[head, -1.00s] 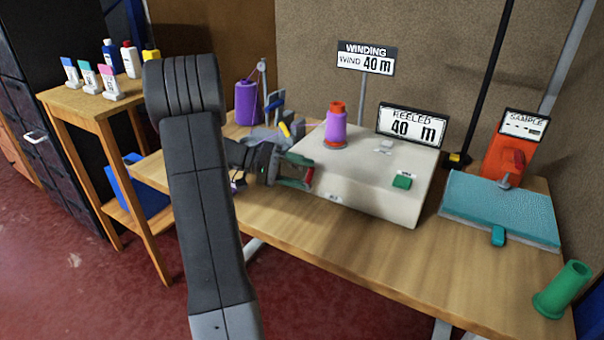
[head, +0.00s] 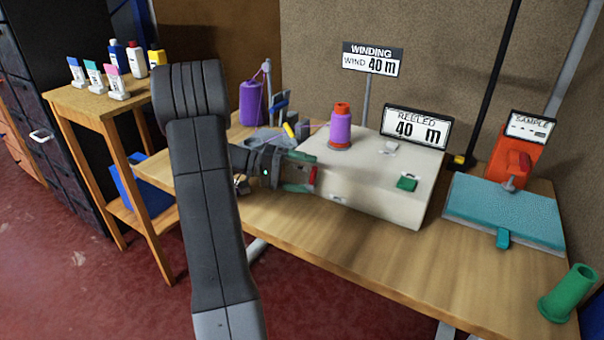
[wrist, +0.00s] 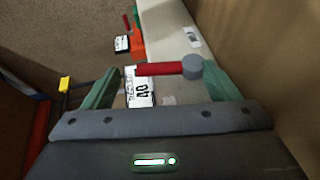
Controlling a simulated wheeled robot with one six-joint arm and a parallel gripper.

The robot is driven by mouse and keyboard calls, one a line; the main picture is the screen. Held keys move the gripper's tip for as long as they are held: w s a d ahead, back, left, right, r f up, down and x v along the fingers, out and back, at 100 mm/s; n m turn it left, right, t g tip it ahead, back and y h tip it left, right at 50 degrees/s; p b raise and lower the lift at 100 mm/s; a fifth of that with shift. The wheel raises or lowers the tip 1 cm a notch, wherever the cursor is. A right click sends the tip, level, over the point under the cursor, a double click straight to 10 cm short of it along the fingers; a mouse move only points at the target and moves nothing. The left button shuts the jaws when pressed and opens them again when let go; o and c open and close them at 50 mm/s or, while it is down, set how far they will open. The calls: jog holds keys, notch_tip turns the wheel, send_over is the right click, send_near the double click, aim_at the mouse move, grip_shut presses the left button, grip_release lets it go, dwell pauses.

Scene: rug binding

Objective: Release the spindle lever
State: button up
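The spindle lever, a red bar (wrist: 160,69) on a round grey hub (wrist: 193,67), lies across the space between my fingertips in the wrist view. In the head view its red part (head: 312,177) shows at the left side of the cream winding machine (head: 385,195). My gripper (wrist: 160,72) has its two green fingers spread wide, one on each side of the lever, with visible gaps. In the head view, my gripper (head: 306,173) is beside the machine's left end. A purple spool with a red top (head: 340,127) stands on the machine.
The winding sign (head: 371,60) reads "WIND 40 m" and the reeled display (head: 415,127) reads "40 m". A green button (head: 406,184) is on the machine. The front table strip is clear.

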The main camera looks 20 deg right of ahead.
jog(key=shift+a, duration=0.1)
jog(key=p+v, duration=0.1)
jog(key=v, duration=1.2)
jog(key=shift+a, duration=0.25)
jog(key=shift+w+r, duration=0.1)
jog(key=b+x, duration=0.1)
jog(key=x, duration=1.3)
jog(key=shift+a, duration=0.1)
